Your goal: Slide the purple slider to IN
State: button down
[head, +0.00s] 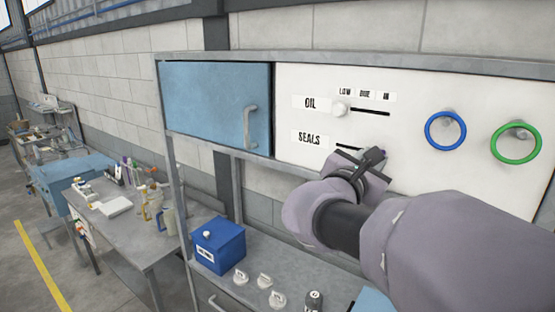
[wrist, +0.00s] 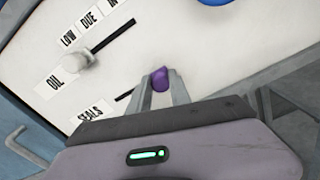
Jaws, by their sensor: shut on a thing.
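The purple slider (wrist: 160,79) sits between the fingertips of my gripper (wrist: 162,84) in the wrist view, and the gripper is shut on it. In the head view my gripper (head: 372,158) is against the white panel (head: 300,85) and hides the slider. The SEALS label (head: 309,138) is left of the slot (head: 347,147); the slot's left part shows bare, and its right part is hidden by the gripper. The LOW, DUE and IN labels (head: 386,96) are above the upper slot, IN rightmost. The slider is well right of the slot's left end; its exact mark cannot be told.
A white knob (head: 340,109) is at the left end of the OIL slot above. A blue ring (head: 445,132) and a green ring (head: 516,144) hang to the right. A blue cabinet door (head: 215,105) is left. A blue box (head: 218,245) and small parts stand below.

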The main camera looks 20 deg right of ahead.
jog(key=shift+s+d, duration=0.1)
jog(key=c, duration=1.4)
grip_release()
jog(key=shift+o, duration=1.1)
jog(key=shift+s+d, duration=0.1)
jog(key=shift+s, duration=0.1)
jog(key=shift+w, duration=0.1)
jog(key=b+v, duration=0.2)
jog(key=v, duration=1.5)
